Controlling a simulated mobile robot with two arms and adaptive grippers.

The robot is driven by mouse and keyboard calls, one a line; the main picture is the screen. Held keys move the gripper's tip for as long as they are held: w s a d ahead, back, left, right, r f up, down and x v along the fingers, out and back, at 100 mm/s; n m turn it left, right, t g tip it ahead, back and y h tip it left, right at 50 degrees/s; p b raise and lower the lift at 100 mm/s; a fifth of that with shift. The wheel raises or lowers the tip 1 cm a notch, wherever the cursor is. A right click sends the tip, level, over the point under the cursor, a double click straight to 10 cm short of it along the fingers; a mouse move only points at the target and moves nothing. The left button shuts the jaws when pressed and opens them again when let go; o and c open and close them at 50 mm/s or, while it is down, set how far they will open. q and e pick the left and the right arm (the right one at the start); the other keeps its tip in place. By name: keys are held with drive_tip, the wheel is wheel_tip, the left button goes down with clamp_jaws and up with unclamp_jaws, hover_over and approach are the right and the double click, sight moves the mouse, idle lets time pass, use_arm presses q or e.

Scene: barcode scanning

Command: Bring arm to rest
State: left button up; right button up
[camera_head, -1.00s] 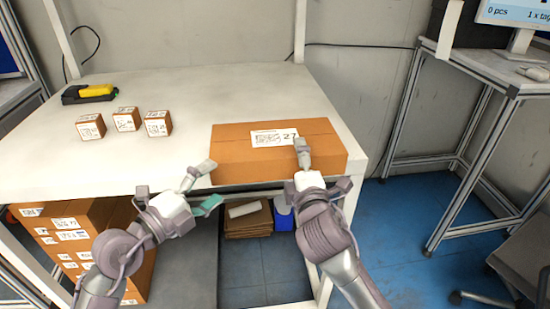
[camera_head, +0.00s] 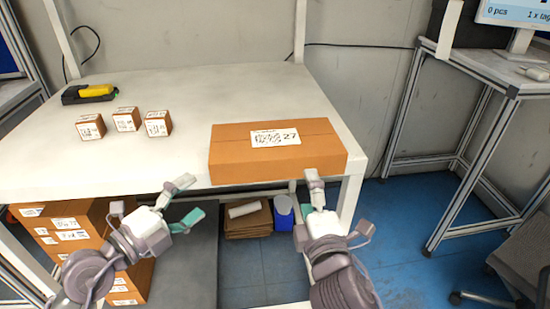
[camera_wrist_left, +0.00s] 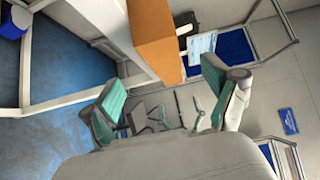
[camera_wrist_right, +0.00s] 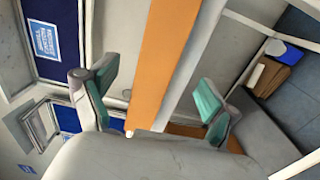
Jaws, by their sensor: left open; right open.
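My left gripper (camera_head: 184,202) is open and empty in front of the table's near edge in the head view. Its two fingers stand apart with nothing between them in the left wrist view (camera_wrist_left: 165,100). My right gripper (camera_head: 330,202) is below and in front of the large box, near the table's right front corner. Its fingers are spread in the right wrist view (camera_wrist_right: 150,92), and the box beyond shows as an orange band (camera_wrist_right: 165,60). The large brown box (camera_head: 277,158) lies on the table with its label 27 facing up. Neither gripper appears to touch it.
Several small labelled boxes, one here (camera_head: 125,120), and a yellow-black scanner (camera_head: 92,92) stand at the table's (camera_head: 215,95) left. Stacked cartons (camera_head: 75,235) are under the table. A second desk (camera_head: 480,75) with a monitor is at right. Blue floor (camera_head: 410,230) is open between them.

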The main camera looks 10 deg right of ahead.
drive_tip(key=shift+s, duration=0.7)
